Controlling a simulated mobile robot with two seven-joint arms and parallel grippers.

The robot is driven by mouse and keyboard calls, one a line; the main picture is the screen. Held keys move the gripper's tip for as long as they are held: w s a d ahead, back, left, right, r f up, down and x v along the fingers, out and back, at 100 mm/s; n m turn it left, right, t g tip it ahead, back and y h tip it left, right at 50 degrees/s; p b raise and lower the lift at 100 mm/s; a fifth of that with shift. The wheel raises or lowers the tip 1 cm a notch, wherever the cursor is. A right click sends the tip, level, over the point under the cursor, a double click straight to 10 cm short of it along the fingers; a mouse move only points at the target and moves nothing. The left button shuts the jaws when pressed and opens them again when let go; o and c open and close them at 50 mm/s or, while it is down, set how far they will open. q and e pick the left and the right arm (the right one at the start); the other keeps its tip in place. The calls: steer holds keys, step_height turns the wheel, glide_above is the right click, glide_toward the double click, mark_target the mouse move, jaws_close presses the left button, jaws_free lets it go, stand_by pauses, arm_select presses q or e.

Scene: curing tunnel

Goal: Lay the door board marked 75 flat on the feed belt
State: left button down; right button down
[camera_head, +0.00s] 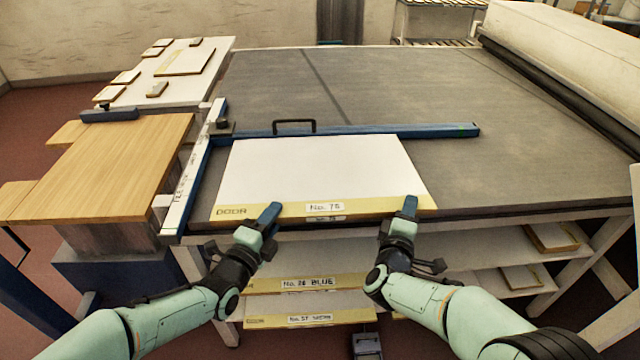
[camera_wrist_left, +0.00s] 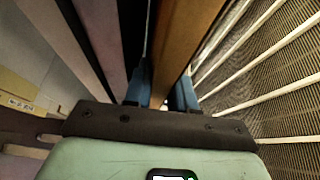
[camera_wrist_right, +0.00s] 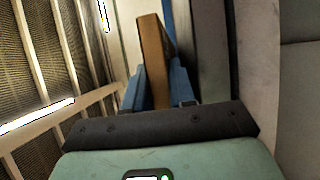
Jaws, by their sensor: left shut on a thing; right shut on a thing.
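The door board marked No. 75 (camera_head: 318,170) is white with a yellow front edge. It lies about flat over the near left part of the grey feed belt (camera_head: 400,85), its front edge at the table's front. My left gripper (camera_head: 268,214) is shut on the left part of that edge; the board edge shows between its fingers in the left wrist view (camera_wrist_left: 163,85). My right gripper (camera_head: 410,206) is shut on the right part of the edge, also seen in the right wrist view (camera_wrist_right: 158,85). Whether the board's underside fully touches the belt cannot be told.
A blue fence bar (camera_head: 400,130) with a black handle runs behind the board, and a blue and white rail (camera_head: 190,180) runs along its left. A wooden table (camera_head: 110,165) stands left. The belt behind the fence is clear.

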arm_select(q)
steer(key=shift+f, duration=0.25)
arm_select(e)
steer(key=shift+f, duration=0.3)
arm_select(q)
steer(key=c, duration=1.4)
jaws_free()
steer(key=shift+f+b, duration=0.35)
arm_select(e)
steer(key=c, duration=1.4)
jaws_free()
steer(key=shift+f, duration=0.3)
arm_select(q)
steer(key=o, duration=0.5)
steer(key=shift+r, duration=0.2)
steer(key=shift+c, duration=0.2)
arm_select(e)
steer(key=o, duration=0.5)
steer(key=shift+r, duration=0.2)
steer(key=shift+c, duration=0.2)
arm_select(q)
steer(key=o, duration=0.8)
steer(key=shift+o, duration=0.2)
arm_select(e)
steer(key=o, duration=0.9)
arm_select(q)
steer(key=v, duration=1.2)
